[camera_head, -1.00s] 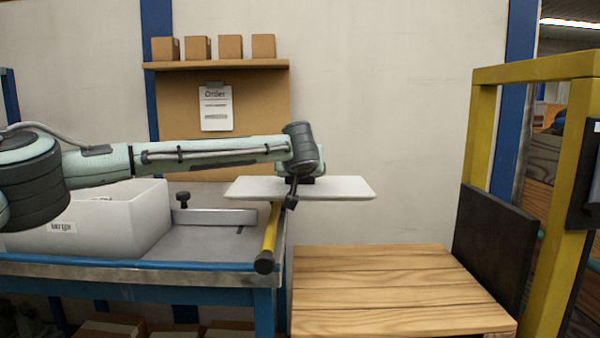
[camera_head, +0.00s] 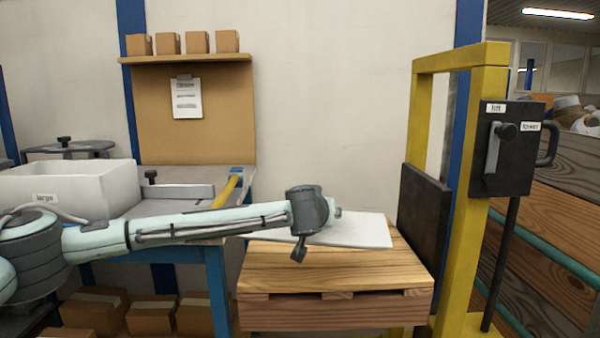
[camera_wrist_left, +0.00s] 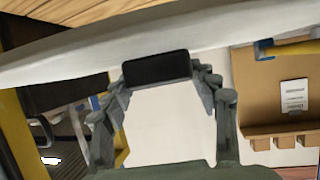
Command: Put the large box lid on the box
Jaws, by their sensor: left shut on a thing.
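The large box (camera_head: 85,192) is a white open-topped box with a "large" label, standing on the blue bench at the left of the head view. The white lid (camera_head: 362,231) is a flat panel above the wooden platform, away from the box; whether it touches the wood I cannot tell. It also spans the top of the left wrist view (camera_wrist_left: 220,35). My left gripper (camera_wrist_left: 157,78) is shut on the lid's black handle (camera_wrist_left: 157,68). In the head view my wrist hides the fingers and part of the lid. My right gripper is not in view.
The slatted wooden platform (camera_head: 330,272) sits right of the bench (camera_head: 215,265). A yellow frame (camera_head: 487,170) with a black panel (camera_head: 423,215) and a lever box (camera_head: 510,148) bounds the right. A yellow bar (camera_head: 226,190) lies at the bench's right end.

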